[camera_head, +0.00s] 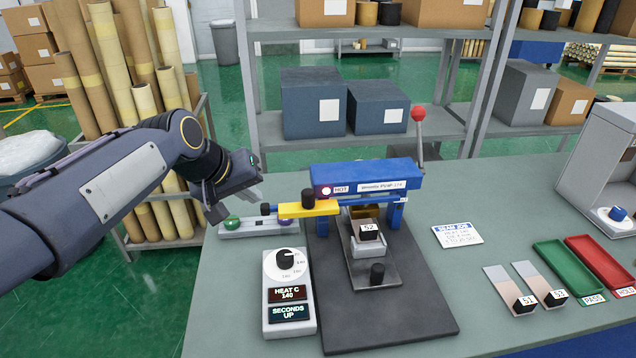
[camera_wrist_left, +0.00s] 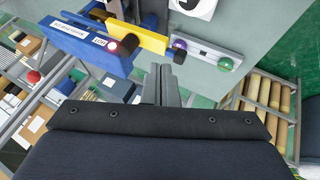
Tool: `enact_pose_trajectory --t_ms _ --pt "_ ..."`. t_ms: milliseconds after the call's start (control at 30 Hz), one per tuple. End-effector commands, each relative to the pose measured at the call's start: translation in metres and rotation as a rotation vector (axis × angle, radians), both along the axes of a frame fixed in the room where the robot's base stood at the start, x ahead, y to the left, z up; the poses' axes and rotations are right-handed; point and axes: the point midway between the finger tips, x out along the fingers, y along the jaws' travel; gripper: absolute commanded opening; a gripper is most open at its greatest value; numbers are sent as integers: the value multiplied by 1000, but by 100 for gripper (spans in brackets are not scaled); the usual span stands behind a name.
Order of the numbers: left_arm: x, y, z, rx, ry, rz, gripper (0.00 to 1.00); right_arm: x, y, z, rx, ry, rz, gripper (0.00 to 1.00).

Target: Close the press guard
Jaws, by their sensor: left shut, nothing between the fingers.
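The press (camera_head: 365,177) has a blue head labelled HOT, with a red-ball lever up at its right. The press guard (camera_head: 325,208) is a yellow bar with a black knob (camera_head: 308,198). It sticks out to the left of the press, and the front of the press is uncovered. The guard also shows in the left wrist view (camera_wrist_left: 138,34). A block marked 52 (camera_head: 371,232) sits under the head. My left gripper (camera_head: 258,194) is shut and empty, left of the guard and apart from it. My right gripper is not in view.
A heat dial box (camera_head: 288,290) stands front left of the press. A strip with a green button (camera_head: 232,222) lies left of the guard, below my left gripper. Green (camera_head: 566,268) and red trays and two more marked blocks are at the right. Shelving stands behind.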

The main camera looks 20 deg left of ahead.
Motion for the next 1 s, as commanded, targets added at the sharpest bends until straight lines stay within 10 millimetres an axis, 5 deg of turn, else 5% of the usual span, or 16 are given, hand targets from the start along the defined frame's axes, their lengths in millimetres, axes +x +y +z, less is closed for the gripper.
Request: enact_pose_trajectory --t_ms 233,667,1000 --pt "22 13 -1 -14 -6 36 0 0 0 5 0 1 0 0" --pt "73 4 -71 -15 -5 31 0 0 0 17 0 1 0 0" --pt "99 -24 -70 -13 -10 32 0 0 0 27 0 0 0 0"
